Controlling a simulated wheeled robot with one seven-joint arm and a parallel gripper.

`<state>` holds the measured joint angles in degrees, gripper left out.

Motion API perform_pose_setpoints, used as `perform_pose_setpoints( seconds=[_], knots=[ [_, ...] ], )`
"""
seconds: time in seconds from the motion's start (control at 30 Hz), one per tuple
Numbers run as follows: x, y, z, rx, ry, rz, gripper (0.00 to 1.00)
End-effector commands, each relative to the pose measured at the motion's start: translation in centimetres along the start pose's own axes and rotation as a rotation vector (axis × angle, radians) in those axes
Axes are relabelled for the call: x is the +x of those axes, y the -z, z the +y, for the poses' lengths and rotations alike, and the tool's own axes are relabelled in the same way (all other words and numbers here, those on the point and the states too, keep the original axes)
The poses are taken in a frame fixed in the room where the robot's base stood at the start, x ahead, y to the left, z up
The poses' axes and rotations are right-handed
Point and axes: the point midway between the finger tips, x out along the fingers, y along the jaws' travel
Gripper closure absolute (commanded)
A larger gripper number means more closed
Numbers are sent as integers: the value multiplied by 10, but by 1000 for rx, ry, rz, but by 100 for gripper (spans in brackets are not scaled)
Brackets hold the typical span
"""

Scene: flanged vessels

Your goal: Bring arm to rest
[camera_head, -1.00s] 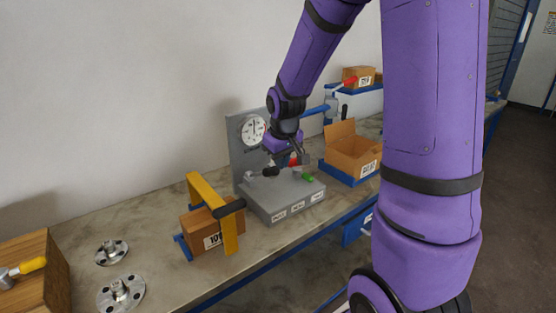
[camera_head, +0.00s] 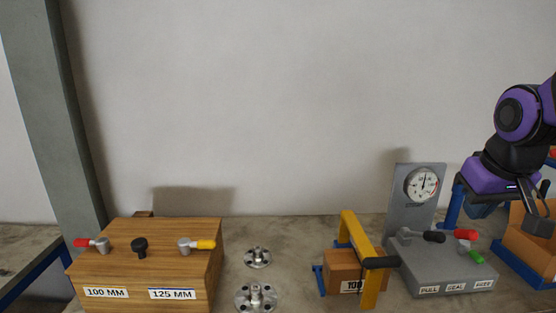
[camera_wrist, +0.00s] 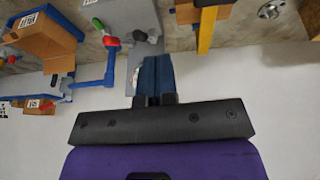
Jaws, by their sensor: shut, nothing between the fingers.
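The gauge station (camera_head: 440,275) carries a round dial and black, red and green handles.
A yellow clamp frame (camera_head: 362,250) stands over a cardboard box (camera_head: 341,270). Two metal flanges (camera_head: 257,257) lie on the bench, left of it. A wooden box (camera_head: 150,260) with handles is at left. The open cardboard box (camera_head: 518,247) sits in a blue tray at right.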

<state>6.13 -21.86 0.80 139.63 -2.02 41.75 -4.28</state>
Motion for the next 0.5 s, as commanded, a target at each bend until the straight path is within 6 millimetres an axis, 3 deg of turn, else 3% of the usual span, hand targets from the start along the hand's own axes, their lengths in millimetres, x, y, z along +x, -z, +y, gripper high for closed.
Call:
perform_pose_setpoints(
  seconds=[0.2, 0.5],
  knots=[
    [-46, -42, -18, 9, 27, 62, 100],
    [-75, -85, -30, 18, 58, 105, 100]
  ],
)
